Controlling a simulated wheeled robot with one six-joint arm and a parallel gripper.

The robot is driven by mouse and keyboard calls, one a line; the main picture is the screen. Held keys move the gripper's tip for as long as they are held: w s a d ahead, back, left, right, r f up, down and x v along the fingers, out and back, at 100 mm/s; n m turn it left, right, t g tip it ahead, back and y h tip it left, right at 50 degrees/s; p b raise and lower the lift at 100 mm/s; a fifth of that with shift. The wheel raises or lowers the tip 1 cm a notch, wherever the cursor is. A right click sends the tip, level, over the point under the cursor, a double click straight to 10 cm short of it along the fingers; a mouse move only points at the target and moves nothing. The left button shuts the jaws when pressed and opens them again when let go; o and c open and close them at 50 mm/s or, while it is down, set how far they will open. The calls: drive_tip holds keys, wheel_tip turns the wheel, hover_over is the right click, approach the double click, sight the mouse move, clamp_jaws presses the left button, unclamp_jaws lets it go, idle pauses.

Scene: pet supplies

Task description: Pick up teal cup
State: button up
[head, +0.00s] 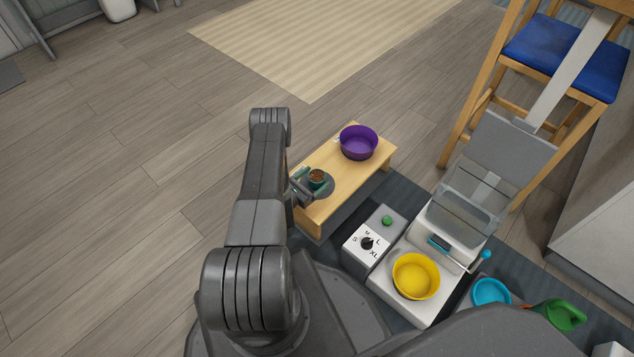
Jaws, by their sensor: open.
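The teal cup (317,182) holds something brown and stands on a dark round mat (327,191) at the near part of a small wooden bench (349,196). My gripper (306,183) is open at the cup's left side, its fingers close to the cup. My arm hides part of the gripper. I cannot tell whether the fingers touch the cup or reach around it.
A purple bowl (358,143) stands on the bench's far end. To the right are a white dial box (364,246), a dispenser (455,226) with a yellow bowl (415,278), a blue bowl (491,292) and a green scoop (562,315). A blue-seated chair (556,50) stands beyond. Floor at left is clear.

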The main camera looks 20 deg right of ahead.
sight(323, 171)
drive_tip(key=x, duration=0.2)
drive_tip(key=b+x, duration=0.1)
drive_tip(key=x, duration=0.1)
drive_tip(key=shift+w+a, duration=0.15)
drive_tip(key=shift+w, duration=0.05)
drive_tip(key=c, duration=1.2)
drive_tip(key=shift+o, duration=0.2)
wheel_tip(323, 171, up, 10)
drive_tip(key=p, duration=0.4)
drive_tip(key=w+a+r+n+t+y, duration=0.2)
drive_tip(key=w+a+r+t, duration=0.15)
drive_tip(key=a+r, duration=0.35)
drive_tip(key=w+a+r+n+t+y, duration=0.1)
drive_tip(key=w+a+r+n+t, duration=0.1)
drive_tip(key=w+a+r, duration=0.5)
drive_tip(key=s+a+r+n+t+y, duration=0.2)
drive_tip(key=a+r+y, duration=0.1)
drive_tip(key=a+r, duration=0.55)
drive_tip(key=s+a+r+n+t+y, duration=0.25)
drive_tip(key=a+r, duration=0.35)
drive_tip(key=a, duration=0.5)
wheel_tip(323, 171, up, 21)
drive_tip(key=p, duration=2.8)
drive_tip(key=shift+w+p, duration=0.15)
drive_tip(key=shift+p, duration=0.2)
drive_tip(key=shift+d+f, duration=0.15)
drive_tip(key=shift+d, duration=0.05)
